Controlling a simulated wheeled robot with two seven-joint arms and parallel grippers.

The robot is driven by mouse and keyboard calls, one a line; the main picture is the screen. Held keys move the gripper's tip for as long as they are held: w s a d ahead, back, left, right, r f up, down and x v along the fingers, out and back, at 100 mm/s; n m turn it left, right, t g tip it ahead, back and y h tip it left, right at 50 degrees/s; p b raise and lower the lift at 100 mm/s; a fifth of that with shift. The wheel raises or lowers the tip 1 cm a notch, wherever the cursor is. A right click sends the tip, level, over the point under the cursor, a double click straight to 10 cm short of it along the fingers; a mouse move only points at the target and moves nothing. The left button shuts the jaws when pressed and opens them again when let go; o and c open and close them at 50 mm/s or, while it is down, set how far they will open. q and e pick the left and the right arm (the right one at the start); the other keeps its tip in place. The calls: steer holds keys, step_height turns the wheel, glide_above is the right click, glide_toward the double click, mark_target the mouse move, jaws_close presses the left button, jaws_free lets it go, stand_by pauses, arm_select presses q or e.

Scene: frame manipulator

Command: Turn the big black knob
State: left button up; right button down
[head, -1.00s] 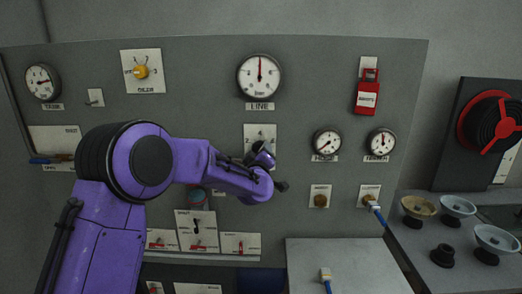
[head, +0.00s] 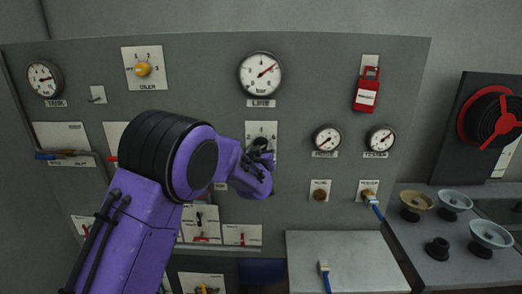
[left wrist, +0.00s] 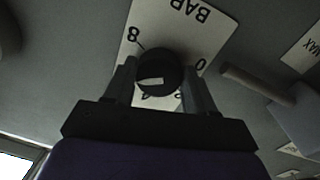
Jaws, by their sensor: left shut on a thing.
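The black knob (left wrist: 155,66) sits on a white plate (left wrist: 185,28) marked with numbers and "BAR" in the left wrist view. A small white mark shows on its face. My left gripper (left wrist: 159,76) is shut on the knob, one finger on each side. In the head view the plate (head: 257,128) is below the LINE gauge (head: 261,74), and my left gripper (head: 262,153) hides most of the knob. The LINE needle points to the upper right. My right gripper is not in view.
A yellow knob (head: 143,70) is at the upper left of the grey panel and a red tag (head: 366,92) at the upper right. Smaller gauges (head: 327,139) are right of the gripper. A grey shelf (head: 345,250) with a blue-handled object (head: 325,275) is below.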

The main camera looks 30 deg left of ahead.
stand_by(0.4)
arm_select(q)
steer(key=o, duration=1)
steer(key=shift+o, duration=0.2)
steer(key=b+v, duration=0.3)
steer(key=v, duration=0.7)
steer(key=shift+s, duration=0.2)
